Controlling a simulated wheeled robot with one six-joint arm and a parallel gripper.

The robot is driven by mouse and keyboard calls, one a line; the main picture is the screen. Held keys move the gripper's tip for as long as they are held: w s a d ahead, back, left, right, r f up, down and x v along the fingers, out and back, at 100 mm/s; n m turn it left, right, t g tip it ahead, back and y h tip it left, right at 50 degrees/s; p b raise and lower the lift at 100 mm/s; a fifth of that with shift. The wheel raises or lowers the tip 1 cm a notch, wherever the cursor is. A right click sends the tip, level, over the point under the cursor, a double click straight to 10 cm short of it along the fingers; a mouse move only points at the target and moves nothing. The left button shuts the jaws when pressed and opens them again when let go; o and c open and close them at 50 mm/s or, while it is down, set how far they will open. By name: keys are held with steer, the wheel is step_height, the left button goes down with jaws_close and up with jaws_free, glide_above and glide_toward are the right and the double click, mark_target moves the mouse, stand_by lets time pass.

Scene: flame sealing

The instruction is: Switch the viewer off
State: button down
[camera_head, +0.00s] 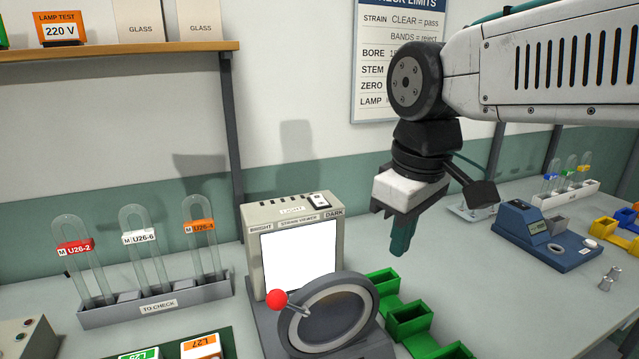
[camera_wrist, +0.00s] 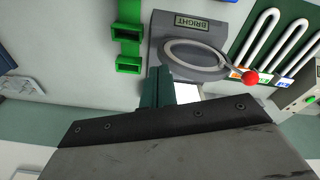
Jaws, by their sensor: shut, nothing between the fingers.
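The strain viewer (camera_head: 249,238) is a beige box with a lit white screen (camera_head: 298,255). Which way the rocker is tipped is too small to tell. In front is a dark ring (camera_head: 336,312) with a red-knobbed lever (camera_head: 277,299). The ring also shows in the wrist view (camera_wrist: 196,55). My gripper (camera_head: 399,248) is shut and empty, pointing down to the right of the viewer and apart from it. The switch is hidden in the wrist view.
A TO CHECK rack (camera_head: 156,306) with glass tubes stands left of the viewer. Green bins (camera_head: 409,316) line its right side. A blue instrument (camera_head: 540,236) stands farther right. A shelf (camera_head: 120,47) hangs at upper left. The space above the viewer is clear.

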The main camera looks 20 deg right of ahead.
steer(key=w+a+r+n, duration=0.1)
steer(key=w+r+n, duration=0.75)
steer(key=w, duration=0.45)
step_height(320, 180, up, 4)
steer(key=n, duration=0.5)
glide_above(319, 196)
steer(key=s, duration=0.2)
steer(key=shift+s, duration=0.1)
steer(key=shift+f, duration=0.1)
steer(key=f, duration=0.4)
steer(key=w+f, duration=0.1)
steer(key=f, duration=0.9)
steer(key=shift+w, duration=0.35)
